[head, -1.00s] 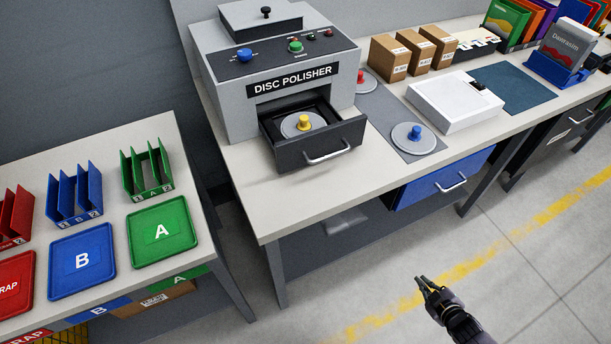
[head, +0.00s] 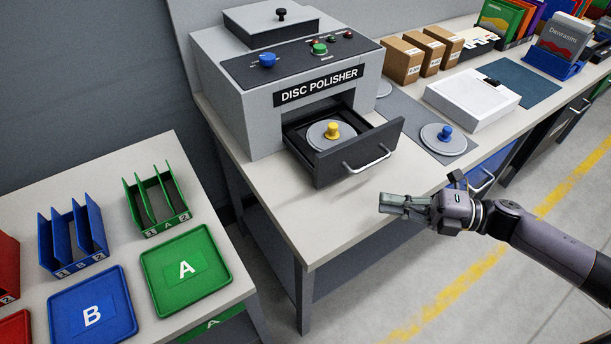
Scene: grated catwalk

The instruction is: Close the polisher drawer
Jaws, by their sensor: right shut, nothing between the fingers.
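The disc polisher (head: 225,105) is a grey box on the bench. Its dark drawer (head: 350,158) stands open toward me, with a silver handle (head: 369,160) on its front. A grey disc (head: 318,137) with a yellow knob (head: 333,130) lies in the drawer. My right gripper (head: 383,204) is shut and empty. It shows in front of the drawer, just below the handle in the picture and apart from it. Its fingers point left. My left gripper is not in view.
A grey disc with a blue knob (head: 445,133) lies on a dark mat right of the drawer. A white box (head: 470,104) and brown cartons (head: 402,60) stand farther right. Trays and racks fill the left table, including a green tray (head: 205,285). The bench front left of my gripper is clear.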

